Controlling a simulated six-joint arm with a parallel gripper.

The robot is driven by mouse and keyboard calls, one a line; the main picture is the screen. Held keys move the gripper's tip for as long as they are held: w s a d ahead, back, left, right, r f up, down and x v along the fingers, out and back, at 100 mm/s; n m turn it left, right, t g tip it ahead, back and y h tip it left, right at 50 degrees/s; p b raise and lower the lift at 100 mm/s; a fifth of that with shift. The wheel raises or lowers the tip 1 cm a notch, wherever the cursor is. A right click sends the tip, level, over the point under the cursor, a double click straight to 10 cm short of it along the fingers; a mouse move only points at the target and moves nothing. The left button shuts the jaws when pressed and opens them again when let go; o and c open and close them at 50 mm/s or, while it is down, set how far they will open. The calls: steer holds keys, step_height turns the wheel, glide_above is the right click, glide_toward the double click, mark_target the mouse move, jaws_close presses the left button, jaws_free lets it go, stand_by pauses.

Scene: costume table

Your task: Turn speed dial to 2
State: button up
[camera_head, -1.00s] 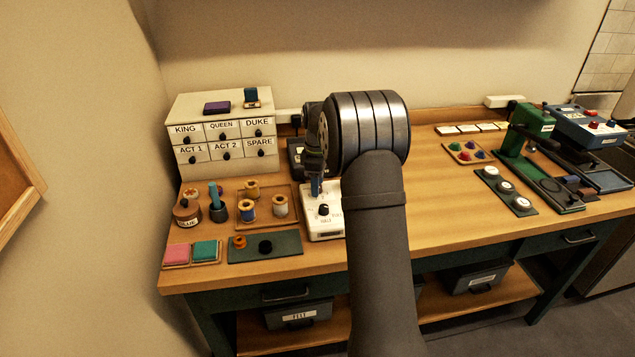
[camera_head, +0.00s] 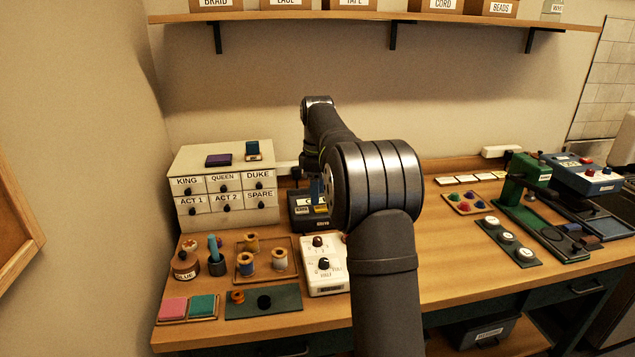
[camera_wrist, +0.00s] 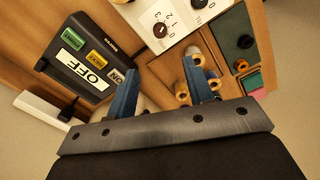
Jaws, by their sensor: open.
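The white control box (camera_head: 328,282) stands upright on the table, left of my arm. Its upper brown-red dial (camera_head: 317,241) also shows in the wrist view (camera_wrist: 160,30), beside the numbers 0 to 3; I cannot tell which its pointer marks. A lower black knob (camera_head: 323,263) sits nearer the front. My gripper (camera_wrist: 162,90) is open and empty, blue fingers spread, apart from the dial. In the head view only part of a blue finger shows, behind the box near the black switch box, and my arm hides the rest.
The black switch box (camera_wrist: 64,82) with an OFF label and coloured tags stands behind the control box. A spool tray (camera_head: 293,257) lies to the left, with a drawer cabinet (camera_head: 195,219) behind it. The table right of my arm has a clear stretch.

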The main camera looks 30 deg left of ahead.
mark_target(317, 238)
step_height(317, 238, up, 2)
steer(key=shift+r, duration=0.1)
stand_by(0.6)
step_height(317, 238, down, 18)
steer(key=shift+r, duration=0.25)
stand_by(0.3)
steer(key=shift+r, duration=0.1)
